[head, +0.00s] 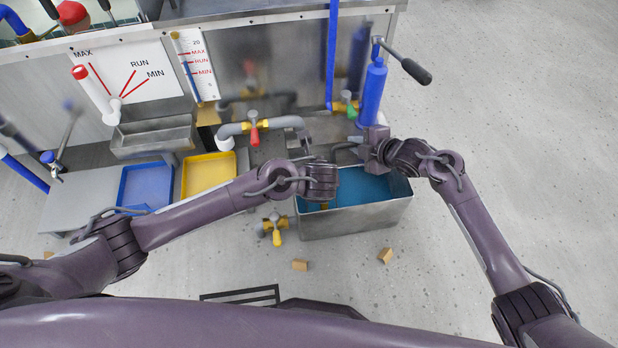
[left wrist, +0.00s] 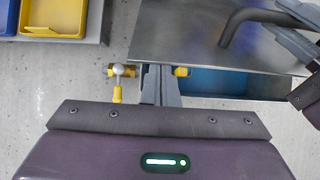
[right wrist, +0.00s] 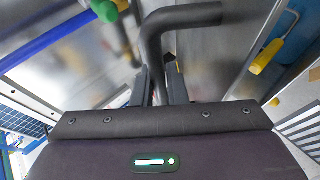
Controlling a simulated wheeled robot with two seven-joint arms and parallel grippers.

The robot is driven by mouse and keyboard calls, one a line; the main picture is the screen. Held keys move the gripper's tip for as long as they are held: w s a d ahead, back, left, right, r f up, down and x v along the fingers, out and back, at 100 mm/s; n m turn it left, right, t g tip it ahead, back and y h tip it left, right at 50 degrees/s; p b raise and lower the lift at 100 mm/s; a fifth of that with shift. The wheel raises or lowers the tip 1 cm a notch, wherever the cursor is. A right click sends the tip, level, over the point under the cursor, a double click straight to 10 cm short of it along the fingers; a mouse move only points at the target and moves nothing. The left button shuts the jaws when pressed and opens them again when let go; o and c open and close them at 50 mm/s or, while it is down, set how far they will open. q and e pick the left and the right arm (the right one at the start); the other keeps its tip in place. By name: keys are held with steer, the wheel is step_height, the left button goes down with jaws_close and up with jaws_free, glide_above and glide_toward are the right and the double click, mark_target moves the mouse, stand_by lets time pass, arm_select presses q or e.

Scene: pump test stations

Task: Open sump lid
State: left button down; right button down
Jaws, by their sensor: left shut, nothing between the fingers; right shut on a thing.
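The sump is an open-topped metal tank (head: 355,222) with blue inside, at the middle right of the head view. Its lid (left wrist: 210,38) shows in the left wrist view as a grey metal plate with a dark bent handle (left wrist: 240,22). Blue shows past the lid's near edge, so the sump is at least partly uncovered. My right gripper (head: 360,148) is shut on the handle, whose bent bar rises between the fingers in the right wrist view (right wrist: 158,85). My left gripper (left wrist: 161,85) is shut and empty, close to the lid's near edge; contact is unclear.
A yellow-handled valve (head: 276,230) sits left of the sump. A red-handled valve (head: 254,130) and pipe stand behind it. A blue hand pump (head: 374,88) stands at the back right. Blue (head: 146,185) and yellow (head: 207,172) trays lie left. Small blocks (head: 385,255) lie on the floor.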

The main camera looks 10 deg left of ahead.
steer(key=c, duration=1.5)
jaws_free()
steer(key=shift+s+f, duration=0.3)
steer(key=shift+f, duration=0.1)
arm_select(q)
steer(key=shift+w+a+r, duration=0.15)
steer(key=shift+w+r, duration=0.2)
steer(key=shift+r, duration=0.05)
arm_select(e)
steer(key=shift+o, duration=0.2)
steer(key=shift+d, duration=0.15)
